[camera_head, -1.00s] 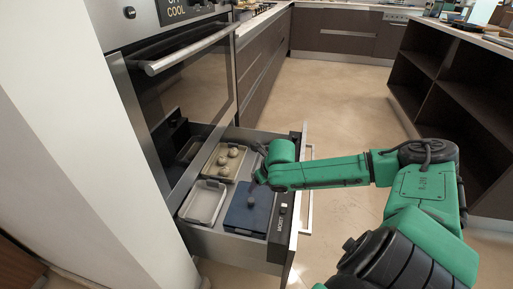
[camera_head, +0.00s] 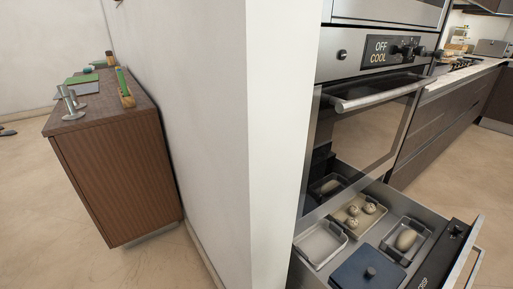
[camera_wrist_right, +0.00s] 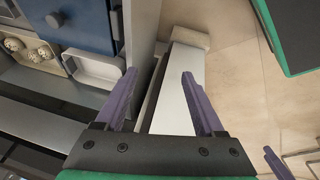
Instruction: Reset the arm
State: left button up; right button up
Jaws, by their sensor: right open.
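My right gripper (camera_wrist_right: 158,90) shows in the right wrist view with its two purple fingers spread wide and nothing held. A pale flat panel lies beyond and between the fingers. The gripper is to the right of the drawer contents there, where a blue lidded box (camera_wrist_right: 83,22) and a white tray (camera_wrist_right: 92,68) show. A purple piece at the lower right edge has the colour of my fingers; it may be part of my left gripper (camera_wrist_right: 277,163), but its jaws cannot be made out. Neither arm shows in the head view.
A drawer (camera_head: 453,258) stands open below the oven (camera_head: 365,130). It holds the blue box (camera_head: 368,272), an empty grey tray (camera_head: 320,243), a beige tray with round pieces, and another tray with an oval piece. A white wall (camera_head: 205,110) separates it from a brown cabinet (camera_head: 115,175).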

jog(key=s+d+m+g, duration=0.1)
jog(key=s+d+m, duration=0.1)
jog(key=s+m, duration=0.4)
pick_arm(q)
jog(key=s+f+g, duration=0.3)
jog(key=s+f, duration=0.1)
jog(key=f, duration=0.6)
pick_arm(e)
notch_tip(320, 180, down, 12)
jog(key=a+r+g, duration=0.1)
jog(key=a+g, duration=0.1)
pick_arm(q)
jog(key=s+a+p, duration=0.2)
jog(key=s+p, duration=0.6)
jog(key=p, duration=0.5)
jog(key=s+a+y+p, duration=0.1)
jog(key=s+a+p, duration=0.2)
jog(key=s+p, duration=0.6)
jog(key=p, duration=0.4)
jog(key=shift+a+g, duration=0.25)
jog(key=shift+g, duration=0.05)
pick_arm(e)
jog(key=s+d, duration=0.2)
jog(key=s, duration=0.6)
jog(key=s+d+h, duration=0.1)
jog(key=s+d, duration=0.2)
jog(key=s, duration=0.6)
jog(key=shift+s+f, duration=0.15)
jog(key=shift+f, duration=0.15)
